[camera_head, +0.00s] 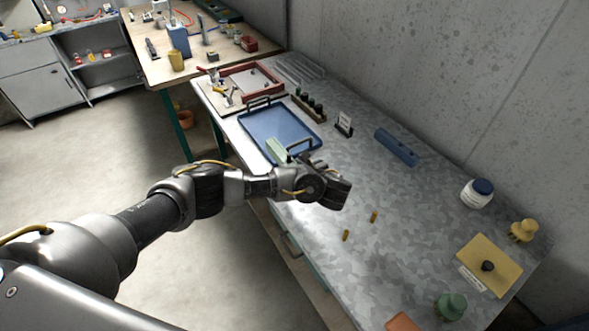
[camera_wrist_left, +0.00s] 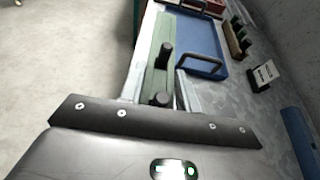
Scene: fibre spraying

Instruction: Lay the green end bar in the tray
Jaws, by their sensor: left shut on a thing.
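The green end bar (camera_head: 277,150) shows as a pale green piece at the near edge of the blue tray (camera_head: 263,133) in the head view. In the left wrist view the green bar (camera_wrist_left: 159,45) is long, with two black pegs on it, and runs away from me beside the blue tray (camera_wrist_left: 203,42). My left gripper (camera_head: 296,163) is shut on the bar; its fingers also show in the left wrist view (camera_wrist_left: 160,92). The tray has a black handle at each end. I cannot tell whether the bar touches the tray. My right gripper is not in view.
Beyond the tray are a red frame (camera_head: 222,81) and a rack of dark green pegs (camera_head: 309,107). The metal bench between is mostly clear.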

